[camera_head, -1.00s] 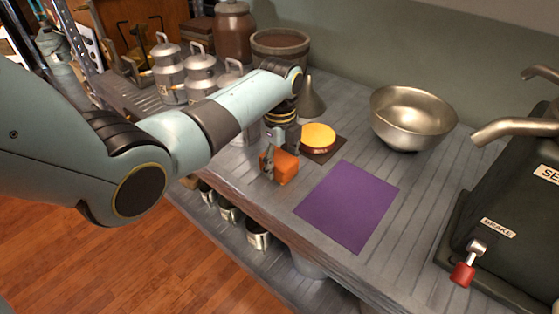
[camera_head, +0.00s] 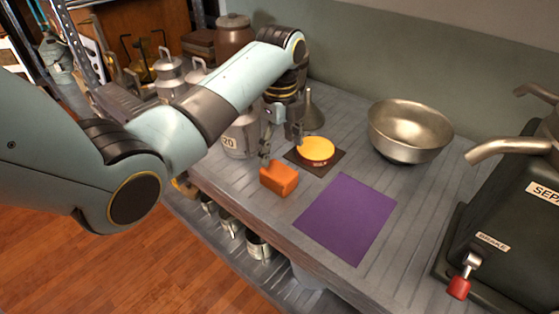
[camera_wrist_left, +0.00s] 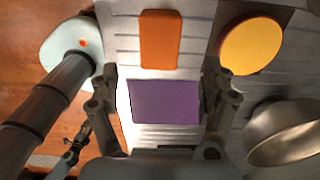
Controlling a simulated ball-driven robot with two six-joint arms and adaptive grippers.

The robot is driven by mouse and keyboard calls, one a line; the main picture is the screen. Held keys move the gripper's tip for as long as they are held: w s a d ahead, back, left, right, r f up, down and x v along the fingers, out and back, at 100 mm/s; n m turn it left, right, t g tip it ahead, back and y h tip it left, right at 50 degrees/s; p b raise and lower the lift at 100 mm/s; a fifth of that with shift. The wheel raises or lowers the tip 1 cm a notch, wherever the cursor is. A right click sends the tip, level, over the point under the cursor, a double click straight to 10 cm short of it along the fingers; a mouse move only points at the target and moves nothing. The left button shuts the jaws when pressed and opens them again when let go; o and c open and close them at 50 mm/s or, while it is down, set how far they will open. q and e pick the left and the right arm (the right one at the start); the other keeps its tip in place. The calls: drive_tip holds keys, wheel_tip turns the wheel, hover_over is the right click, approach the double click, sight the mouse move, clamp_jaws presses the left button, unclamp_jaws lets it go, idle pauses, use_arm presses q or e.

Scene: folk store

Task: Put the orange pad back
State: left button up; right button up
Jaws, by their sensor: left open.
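The orange pad (camera_head: 279,178), a small block, lies on the grey slatted counter near its front edge, left of the purple mat (camera_head: 345,218). It also shows in the left wrist view (camera_wrist_left: 160,40), at the top middle. My left gripper (camera_head: 282,148) is open and empty, above and behind the pad and apart from it. In the left wrist view its two fingers (camera_wrist_left: 160,85) stand wide apart with the purple mat (camera_wrist_left: 165,102) showing between them. My right gripper is not in view.
A round yellow-topped item (camera_head: 316,150) sits on a dark square mat just behind the pad. A metal bowl (camera_head: 409,130) stands at the back right. A dark machine (camera_head: 505,220) with a tap is at the right. Metal cans (camera_head: 241,135) stand at the left.

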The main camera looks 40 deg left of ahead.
sight(280, 171)
use_arm(q)
wheel_tip(280, 171, up, 3)
drive_tip(key=shift+r, duration=0.1)
drive_tip(key=shift+s, duration=0.1)
idle(0.5)
